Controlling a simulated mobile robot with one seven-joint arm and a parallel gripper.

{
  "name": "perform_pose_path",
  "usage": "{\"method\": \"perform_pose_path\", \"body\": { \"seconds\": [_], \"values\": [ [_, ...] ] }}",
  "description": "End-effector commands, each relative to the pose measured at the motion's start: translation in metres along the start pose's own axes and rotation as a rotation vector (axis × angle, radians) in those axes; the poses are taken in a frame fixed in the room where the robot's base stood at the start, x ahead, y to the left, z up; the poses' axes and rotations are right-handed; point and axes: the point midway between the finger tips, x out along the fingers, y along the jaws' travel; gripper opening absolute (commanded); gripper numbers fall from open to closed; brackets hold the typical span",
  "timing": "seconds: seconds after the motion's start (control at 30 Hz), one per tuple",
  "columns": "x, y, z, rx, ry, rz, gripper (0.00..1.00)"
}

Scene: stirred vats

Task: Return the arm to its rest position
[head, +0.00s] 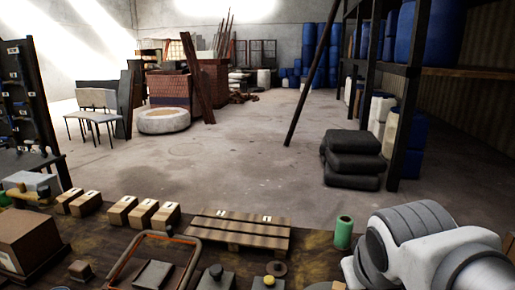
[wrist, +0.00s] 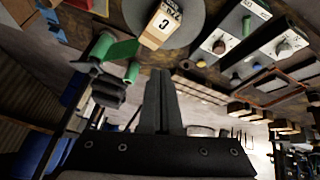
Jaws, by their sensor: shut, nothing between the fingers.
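My gripper (wrist: 160,74) shows in the wrist view with its two dark fingers together and nothing between them. The wrist picture is turned over, with the bench top at the upper side and the hall at the lower side. The fingers point toward a grey round plate (wrist: 193,38) with a tagged wooden block (wrist: 160,27) on it; I cannot tell the gap between. My white and grey arm (head: 425,245) fills the lower right of the head view. The gripper is outside the head view.
The brown bench holds a slatted wooden pallet (head: 238,231), several cardboard boxes (head: 121,211), a green roll (head: 343,233) and an orange-edged frame (head: 152,262). Control boxes with knobs (wrist: 221,46) lie near the plate. Beyond are open floor and stacked black sacks (head: 353,159).

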Motion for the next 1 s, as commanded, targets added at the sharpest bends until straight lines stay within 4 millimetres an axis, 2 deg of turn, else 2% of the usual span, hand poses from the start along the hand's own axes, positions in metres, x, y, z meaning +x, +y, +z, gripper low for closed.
{"method": "perform_pose_path", "body": {
  "seconds": [0.2, 0.23, 0.3, 0.63, 0.8, 1.0],
  "values": [
    [-0.037, -0.028, 0.047, 0.152, -0.063, -0.136, 0.00],
    [-0.049, -0.024, 0.036, 0.148, -0.066, -0.131, 0.00],
    [-0.061, -0.021, 0.027, 0.145, -0.067, -0.127, 0.00],
    [-0.120, -0.007, -0.010, 0.143, -0.066, -0.125, 0.00],
    [-0.134, -0.004, -0.018, 0.142, -0.066, -0.125, 0.00],
    [-0.135, -0.004, -0.019, 0.142, -0.066, -0.124, 0.00]
  ]
}}
